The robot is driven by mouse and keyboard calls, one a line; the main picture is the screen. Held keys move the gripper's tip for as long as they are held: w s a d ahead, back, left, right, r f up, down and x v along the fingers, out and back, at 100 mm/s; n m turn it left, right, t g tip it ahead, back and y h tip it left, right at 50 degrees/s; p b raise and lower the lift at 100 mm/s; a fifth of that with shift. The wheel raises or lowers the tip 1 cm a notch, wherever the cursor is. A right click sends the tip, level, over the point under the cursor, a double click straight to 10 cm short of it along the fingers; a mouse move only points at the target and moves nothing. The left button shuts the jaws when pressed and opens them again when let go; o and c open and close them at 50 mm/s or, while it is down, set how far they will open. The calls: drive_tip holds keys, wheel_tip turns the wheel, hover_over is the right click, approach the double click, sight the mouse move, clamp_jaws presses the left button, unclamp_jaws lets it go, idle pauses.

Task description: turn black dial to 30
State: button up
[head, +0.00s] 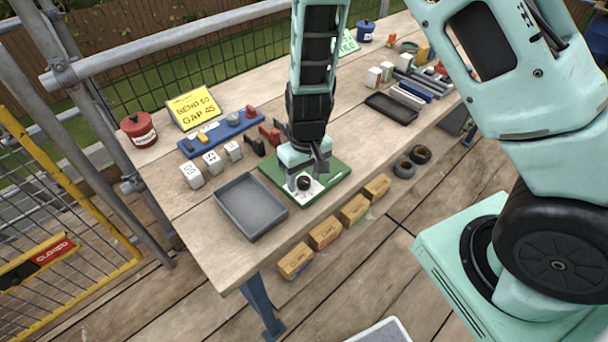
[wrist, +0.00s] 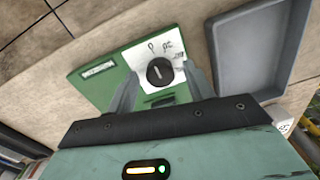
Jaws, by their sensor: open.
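The black dial (head: 304,183) sits on a white plate (head: 313,187) on a green board (head: 338,170) on the wooden bench. In the wrist view the dial (wrist: 159,72) is round and black with a light pointer mark. Handwritten marks stand beside it, too unclear to read surely. My gripper (head: 306,184) is open and points down at the board. In the wrist view its two fingers (wrist: 160,92) lie on either side of the dial and slightly nearer the camera. Whether they touch the dial cannot be told.
An empty grey tray (head: 250,207) lies left of the board. White blocks (head: 191,174) and a blue rail (head: 217,134) with coloured pieces lie behind. A yellow sign (head: 194,107) stands beside a red pot (head: 138,130).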

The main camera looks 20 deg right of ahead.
drive_tip(key=c, duration=1)
drive_tip(key=shift+o, duration=0.2)
drive_tip(key=m+p, duration=0.1)
drive_tip(key=m, duration=0.2)
drive_tip(key=shift+r+m, duration=0.15)
drive_tip(key=shift+m, duration=0.25)
drive_tip(key=shift+m+p, duration=0.55)
drive_tip(key=shift+m, duration=1.35)
drive_tip(key=o, duration=1)
drive_tip(key=shift+c, duration=0.2)
